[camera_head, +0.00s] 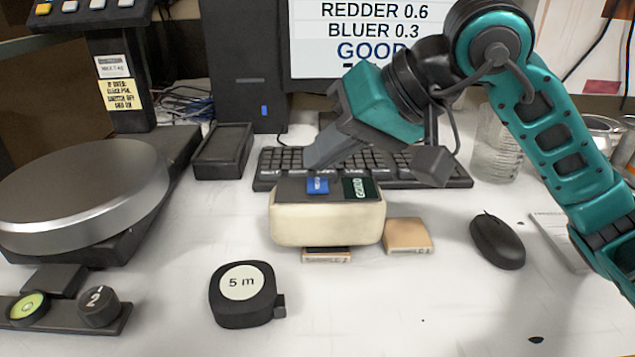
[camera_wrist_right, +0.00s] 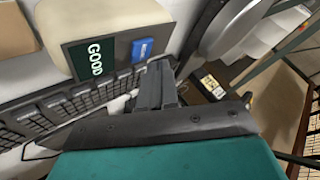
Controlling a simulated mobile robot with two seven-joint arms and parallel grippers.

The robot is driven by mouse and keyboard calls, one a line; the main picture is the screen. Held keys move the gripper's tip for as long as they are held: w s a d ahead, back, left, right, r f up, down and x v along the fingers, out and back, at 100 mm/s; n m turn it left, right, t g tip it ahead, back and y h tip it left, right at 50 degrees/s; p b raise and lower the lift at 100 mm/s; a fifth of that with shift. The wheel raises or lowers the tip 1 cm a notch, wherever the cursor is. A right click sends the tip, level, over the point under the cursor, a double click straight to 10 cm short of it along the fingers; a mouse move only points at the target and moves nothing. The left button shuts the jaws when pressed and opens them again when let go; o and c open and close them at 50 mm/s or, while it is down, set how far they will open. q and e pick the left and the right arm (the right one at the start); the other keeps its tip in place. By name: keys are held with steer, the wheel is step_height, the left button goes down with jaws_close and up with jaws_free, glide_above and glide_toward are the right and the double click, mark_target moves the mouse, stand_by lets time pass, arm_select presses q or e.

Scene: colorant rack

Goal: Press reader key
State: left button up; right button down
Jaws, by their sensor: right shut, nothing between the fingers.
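The reader (camera_head: 326,222) is a cream block with a dark grey top, standing in front of the keyboard. On its top are a blue key (camera_head: 317,185) and a dark green display (camera_head: 361,188) reading GOOD. The wrist view also shows the reader body (camera_wrist_right: 105,18), the blue key (camera_wrist_right: 142,49) and the display (camera_wrist_right: 92,58). My right gripper (camera_head: 311,160) is shut and empty, its tips just behind and above the blue key. In the wrist view the closed fingers (camera_wrist_right: 158,70) point at the key's edge; contact cannot be told. My left gripper is out of view.
A tile (camera_head: 328,256) lies partly under the reader; another tan tile (camera_head: 408,236) lies right of it. A keyboard (camera_head: 440,175) lies behind. A screen (camera_head: 375,30) reads REDDER 0.6, BLUER 0.3, GOOD.

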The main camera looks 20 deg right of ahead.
stand_by(0.5)
stand_by(1.2)
steer(key=shift+f+b, duration=0.5)
steer(key=shift+b, duration=0.15)
steer(key=shift+f+b, duration=0.3)
steer(key=shift+b, duration=0.15)
stand_by(0.4)
stand_by(0.3)
steer(key=shift+r+p, duration=0.45)
steer(key=shift+r, duration=0.35)
